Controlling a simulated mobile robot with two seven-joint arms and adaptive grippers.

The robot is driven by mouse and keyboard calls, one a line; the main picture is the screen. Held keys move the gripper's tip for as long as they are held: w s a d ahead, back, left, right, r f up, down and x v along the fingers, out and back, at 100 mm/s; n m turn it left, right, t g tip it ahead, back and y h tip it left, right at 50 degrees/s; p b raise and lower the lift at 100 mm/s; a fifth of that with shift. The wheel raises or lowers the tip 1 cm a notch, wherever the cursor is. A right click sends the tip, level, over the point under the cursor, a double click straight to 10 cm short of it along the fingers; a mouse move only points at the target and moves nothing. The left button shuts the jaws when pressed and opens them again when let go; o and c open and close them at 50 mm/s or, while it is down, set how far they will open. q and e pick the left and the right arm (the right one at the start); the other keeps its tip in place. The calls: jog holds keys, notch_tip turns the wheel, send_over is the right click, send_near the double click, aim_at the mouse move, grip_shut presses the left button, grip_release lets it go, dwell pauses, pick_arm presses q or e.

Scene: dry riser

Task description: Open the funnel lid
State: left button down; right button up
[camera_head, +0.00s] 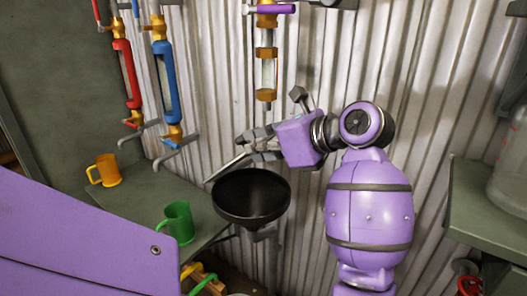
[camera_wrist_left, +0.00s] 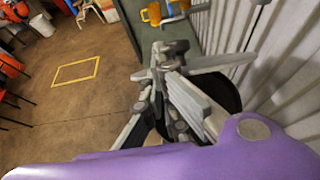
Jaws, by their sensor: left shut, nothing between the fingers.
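The black funnel (camera_head: 250,197) stands in the middle of the head view, mounted in front of the corrugated wall. Its round top is dark, and I cannot make out a separate lid or tell whether it is open. My left gripper (camera_head: 236,160) is at the funnel's back rim, just above it in the picture, with its fingers pointing left. It is shut and holds nothing. I cannot tell whether it touches the rim. In the left wrist view the fingers hide much of the funnel (camera_wrist_left: 226,92). My right gripper is not in view.
An orange mug (camera_head: 104,171) and a green mug (camera_head: 179,222) stand on the grey counter (camera_head: 150,195) at left. Red (camera_head: 127,75) and blue (camera_head: 164,80) valve tubes hang above it. A brass tube (camera_head: 266,70) hangs above the funnel. A grey shelf (camera_head: 480,210) is at right.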

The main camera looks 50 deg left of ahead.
pick_arm(q)
jog(key=shift+s+a+r+h+p, duration=0.15)
jog(key=shift+a+r+h+p, duration=0.15)
jog(key=shift+a+r+p, duration=0.2)
jog(key=shift+s+a+r+h+p, duration=0.15)
jog(key=shift+a+r+h+p, duration=0.2)
jog(key=shift+a+r, duration=0.25)
jog(key=s+a+r+p, duration=0.1)
jog(key=a+r+p, duration=0.1)
jog(key=a, duration=0.5)
jog(key=s+a+r+h+p, duration=0.1)
jog(key=s+a+r+p, duration=0.1)
jog(key=a, duration=0.5)
jog(key=shift+s+a+r+p, duration=0.2)
jog(key=shift+a+r+p, duration=0.1)
jog(key=shift+r+p, duration=0.1)
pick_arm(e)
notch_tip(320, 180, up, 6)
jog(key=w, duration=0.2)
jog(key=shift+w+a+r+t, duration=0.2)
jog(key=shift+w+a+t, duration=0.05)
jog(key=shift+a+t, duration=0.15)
pick_arm(q)
jog(key=v, duration=0.7)
jog(key=shift+r, duration=0.3)
jog(key=shift+s+d, duration=0.1)
